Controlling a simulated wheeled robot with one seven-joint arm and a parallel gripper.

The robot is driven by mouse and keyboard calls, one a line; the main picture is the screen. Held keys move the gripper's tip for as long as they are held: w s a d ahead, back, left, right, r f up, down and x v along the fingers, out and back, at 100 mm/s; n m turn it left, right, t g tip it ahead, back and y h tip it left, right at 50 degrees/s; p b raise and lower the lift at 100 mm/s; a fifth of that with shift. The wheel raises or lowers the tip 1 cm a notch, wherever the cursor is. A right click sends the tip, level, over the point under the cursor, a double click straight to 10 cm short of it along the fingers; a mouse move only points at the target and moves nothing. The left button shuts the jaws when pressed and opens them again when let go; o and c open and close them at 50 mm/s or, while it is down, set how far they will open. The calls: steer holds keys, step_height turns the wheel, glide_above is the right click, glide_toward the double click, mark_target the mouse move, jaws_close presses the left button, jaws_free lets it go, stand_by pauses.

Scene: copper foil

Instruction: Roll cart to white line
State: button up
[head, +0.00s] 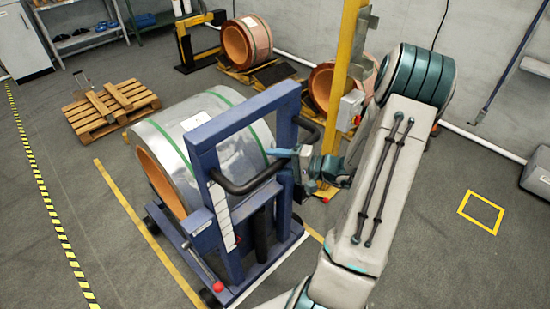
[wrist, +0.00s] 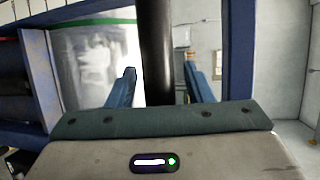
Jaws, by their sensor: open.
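The blue cart (head: 230,200) stands at the middle of the head view, carrying a large wrapped coil with an orange-brown core (head: 155,180). Its black push handle (head: 245,187) faces my arm. My gripper (head: 283,154) is at the right end of this handle. In the wrist view, my gripper's blue fingers (wrist: 160,72) are apart, with the black bar (wrist: 156,45) showing between them; I cannot tell if they touch it. A white line (head: 262,273) runs at the floor along the cart's near right edge; I cannot tell whether it is on the floor or the cart.
A yellow floor line (head: 130,205) runs left of the cart, and a yellow-black striped line (head: 45,190) farther left. A wooden pallet (head: 105,107) lies behind. A yellow post (head: 343,75) stands behind my gripper. Floor at the right is clear around a yellow square (head: 480,212).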

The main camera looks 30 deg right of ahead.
steer(key=shift+w+a+f, duration=0.1)
steer(key=shift+w+a, duration=0.1)
steer(key=shift+w, duration=0.05)
jaws_close()
steer(key=shift+w+a+f+b, duration=0.1)
steer(key=shift+w+b, duration=0.2)
steer(key=shift+b, duration=0.55)
